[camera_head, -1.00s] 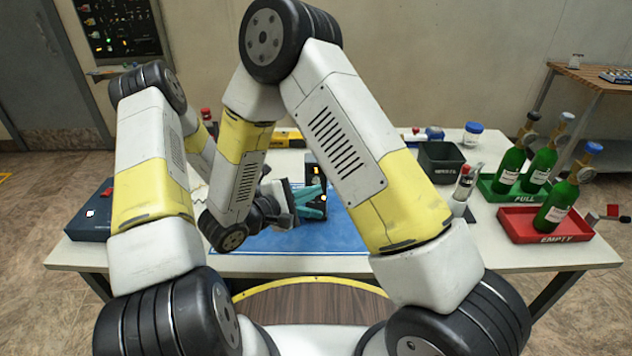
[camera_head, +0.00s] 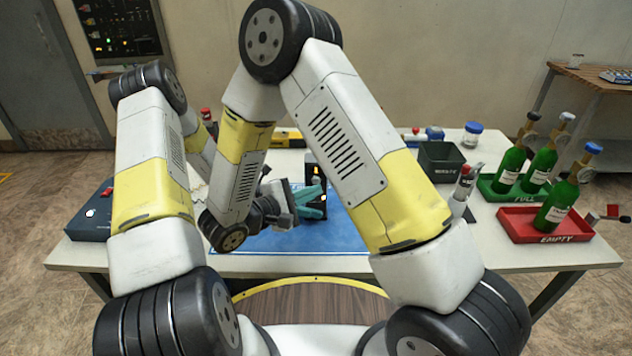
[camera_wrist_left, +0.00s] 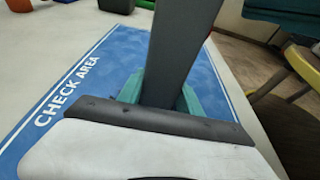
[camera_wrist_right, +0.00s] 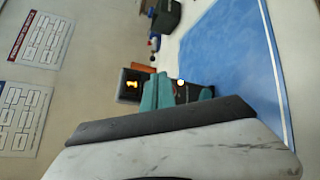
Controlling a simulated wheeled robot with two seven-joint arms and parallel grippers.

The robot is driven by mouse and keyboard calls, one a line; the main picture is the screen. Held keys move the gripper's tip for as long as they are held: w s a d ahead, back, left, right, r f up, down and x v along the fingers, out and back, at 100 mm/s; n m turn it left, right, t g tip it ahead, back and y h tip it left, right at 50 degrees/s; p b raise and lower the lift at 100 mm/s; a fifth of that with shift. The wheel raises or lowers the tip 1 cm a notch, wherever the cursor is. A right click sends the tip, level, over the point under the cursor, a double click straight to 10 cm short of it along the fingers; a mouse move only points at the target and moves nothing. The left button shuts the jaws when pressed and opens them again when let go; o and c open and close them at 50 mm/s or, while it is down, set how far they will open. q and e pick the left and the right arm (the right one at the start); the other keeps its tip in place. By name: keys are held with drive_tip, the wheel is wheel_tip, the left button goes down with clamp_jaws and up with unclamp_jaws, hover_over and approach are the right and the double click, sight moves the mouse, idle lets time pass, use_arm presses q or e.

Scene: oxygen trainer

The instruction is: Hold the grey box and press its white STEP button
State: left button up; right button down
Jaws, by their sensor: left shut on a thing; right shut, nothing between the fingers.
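The grey box (camera_head: 314,171) stands over the blue mat in the head view, dark, with a small lit amber display. In the left wrist view its dark side (camera_wrist_left: 185,45) rises between the teal fingers of my left gripper (camera_wrist_left: 170,98), which is shut on it. My left gripper is hidden behind the arms in the head view. My right gripper (camera_head: 310,194) is shut and empty in front of the box. In the right wrist view my right gripper (camera_wrist_right: 178,92) overlaps the box's face. A small white spot, likely the STEP button (camera_wrist_right: 181,82), shows beside the fingers; contact is unclear.
The blue check-area mat (camera_head: 290,240) lies on the white table. A dark bin (camera_head: 442,163), a green tray (camera_head: 487,188) and a red tray (camera_head: 510,232) with green bottles stand right. A dark blue box (camera_head: 90,228) is at left. My arms block much of the middle.

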drive_tip(key=shift+w, duration=0.15)
drive_tip(key=shift+w, duration=0.25)
drive_tip(key=shift+w, duration=0.4)
idle(0.9)
drive_tip(key=shift+s, duration=0.85)
drive_tip(key=shift+s, duration=2.5)
drive_tip(key=shift+s, duration=0.1)
idle(0.6)
